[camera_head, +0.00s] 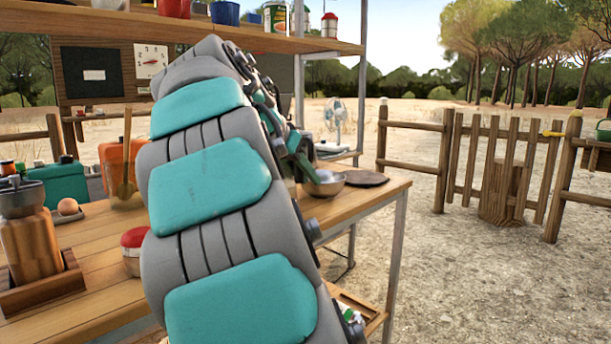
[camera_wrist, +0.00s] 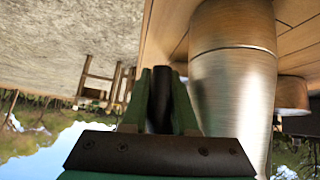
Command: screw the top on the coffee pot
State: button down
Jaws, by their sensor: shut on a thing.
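In the wrist view, which is upside down, my gripper (camera_wrist: 161,78) has its green fingers closed on a dark piece that looks like the pot's handle (camera_wrist: 160,110). Right beside the fingers is a large brushed-metal body, which looks like the coffee pot's top (camera_wrist: 233,100). Whether the thread is engaged there cannot be told. In the head view my arm hides the pot and most of the gripper.
A wooden table (camera_head: 95,262) holds a metal bowl (camera_head: 325,184) and a dark round mat (camera_head: 366,179) at right. At left stand a copper-coloured canister (camera_head: 30,245) in a wooden tray, an egg (camera_head: 68,207) and a red-lidded jar (camera_head: 132,250). A loaded shelf (camera_head: 130,27) hangs above.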

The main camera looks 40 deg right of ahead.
jog(key=c, duration=0.6)
grip_release()
jog(key=shift+a, duration=0.1)
jog(key=v, duration=0.7)
jog(key=shift+a+r, duration=0.2)
jog(key=shift+r, duration=0.05)
